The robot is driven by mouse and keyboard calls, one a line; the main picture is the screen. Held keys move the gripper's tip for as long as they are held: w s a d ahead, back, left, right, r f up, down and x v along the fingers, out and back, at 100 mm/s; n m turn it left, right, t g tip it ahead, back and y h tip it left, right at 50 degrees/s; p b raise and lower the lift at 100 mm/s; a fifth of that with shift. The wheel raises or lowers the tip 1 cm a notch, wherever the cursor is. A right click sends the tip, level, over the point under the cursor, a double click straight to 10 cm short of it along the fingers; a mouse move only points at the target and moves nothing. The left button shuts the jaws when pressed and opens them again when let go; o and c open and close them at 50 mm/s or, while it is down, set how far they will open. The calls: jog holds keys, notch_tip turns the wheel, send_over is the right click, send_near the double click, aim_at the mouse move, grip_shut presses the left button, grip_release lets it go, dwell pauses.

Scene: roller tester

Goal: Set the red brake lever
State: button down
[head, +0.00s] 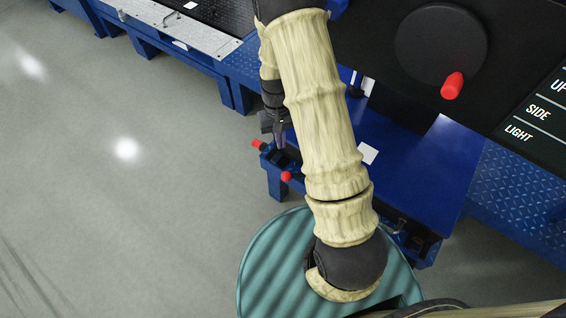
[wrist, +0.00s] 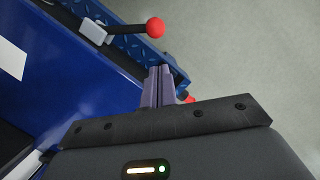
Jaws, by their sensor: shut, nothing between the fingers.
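Two red-ended levers sit on the end of a low blue unit. In the wrist view, one has a round red ball (wrist: 155,27) on a dark rod from a pale bracket (wrist: 95,32); it lies beyond my fingertips, apart from them. The other red end (wrist: 189,99) is mostly hidden behind my gripper (wrist: 160,70). In the head view, the red ends show at the left (head: 258,144) and lower right (head: 286,176) of my gripper (head: 281,146). The gripper is shut and empty, pointing down between them. I cannot tell which is the brake lever.
A black panel with a round disc (head: 440,45) and a red handle (head: 452,87) stands at upper right, beside a label panel (head: 540,115). Blue framework (head: 232,75) runs along the back. Grey floor (head: 110,210) at left is clear.

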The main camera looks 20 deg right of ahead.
dwell(0.3)
jog(key=b+x, duration=0.3)
jog(key=x, duration=0.7)
jog(key=shift+d, duration=0.1)
dwell(0.4)
jog(key=shift+s, duration=0.1)
